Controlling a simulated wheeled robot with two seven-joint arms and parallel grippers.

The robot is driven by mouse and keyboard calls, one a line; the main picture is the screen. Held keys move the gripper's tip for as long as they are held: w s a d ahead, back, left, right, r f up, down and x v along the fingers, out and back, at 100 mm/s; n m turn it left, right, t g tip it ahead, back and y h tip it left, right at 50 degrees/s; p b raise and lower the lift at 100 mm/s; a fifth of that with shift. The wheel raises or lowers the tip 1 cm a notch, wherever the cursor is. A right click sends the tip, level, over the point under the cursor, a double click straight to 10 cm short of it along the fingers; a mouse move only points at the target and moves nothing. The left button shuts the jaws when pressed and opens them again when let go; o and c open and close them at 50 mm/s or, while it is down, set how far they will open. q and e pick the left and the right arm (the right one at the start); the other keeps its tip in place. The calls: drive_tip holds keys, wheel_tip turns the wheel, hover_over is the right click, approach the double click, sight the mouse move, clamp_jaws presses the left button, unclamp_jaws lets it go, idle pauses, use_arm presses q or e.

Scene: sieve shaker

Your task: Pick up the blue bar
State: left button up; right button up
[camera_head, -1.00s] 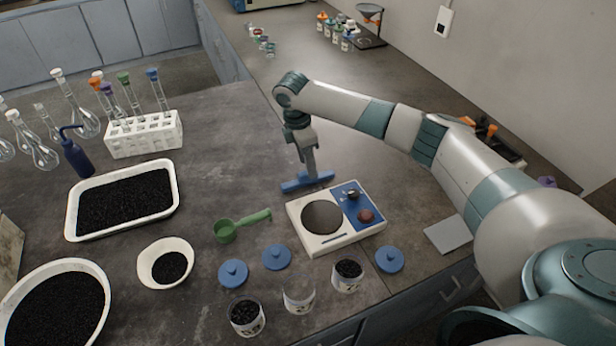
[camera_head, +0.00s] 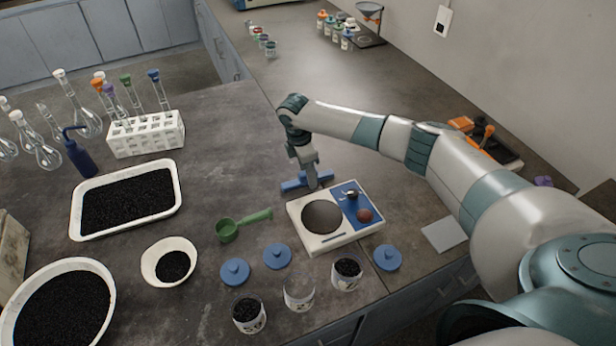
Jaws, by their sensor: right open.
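The blue bar (camera_head: 293,184) lies on the dark bench just behind the white and blue scale (camera_head: 308,240). My right gripper (camera_head: 311,182) points down at the bar, over its middle to right part, and hides some of it. Its jaws are open, though the gap between the fingers is too small to make out. I cannot tell whether the fingers touch the bar. My left gripper is not in view.
The scale stands close in front of the bar. A green scoop (camera_head: 243,224), blue lids (camera_head: 277,256) and glass jars (camera_head: 299,293) lie nearer. A tray of black grains (camera_head: 76,232) and a white tube rack (camera_head: 147,138) stand left. Bench behind the bar is clear.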

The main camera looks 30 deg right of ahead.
drive_tip(key=shift+c, duration=0.7)
clamp_jaws()
drive_tip(key=shift+r, duration=0.1)
drive_tip(key=shift+r+b, duration=0.3)
drive_tip(key=shift+r, duration=0.1)
drive_tip(key=r, duration=0.1)
drive_tip(key=r+b, duration=0.1)
drive_tip(key=r, duration=0.1)
drive_tip(key=shift+d+r, duration=0.1)
drive_tip(key=shift+d, duration=0.15)
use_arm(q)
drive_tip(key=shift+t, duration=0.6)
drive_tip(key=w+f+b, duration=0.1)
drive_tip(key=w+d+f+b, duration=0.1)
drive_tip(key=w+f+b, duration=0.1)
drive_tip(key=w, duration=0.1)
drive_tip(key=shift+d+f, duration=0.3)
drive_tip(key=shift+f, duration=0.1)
use_arm(e)
drive_tip(key=s+d+r, duration=0.6)
drive_tip(key=d+r, duration=0.1)
drive_tip(key=d, duration=0.2)
drive_tip(key=shift+s+d, duration=0.15)
drive_tip(key=shift+d, duration=0.05)
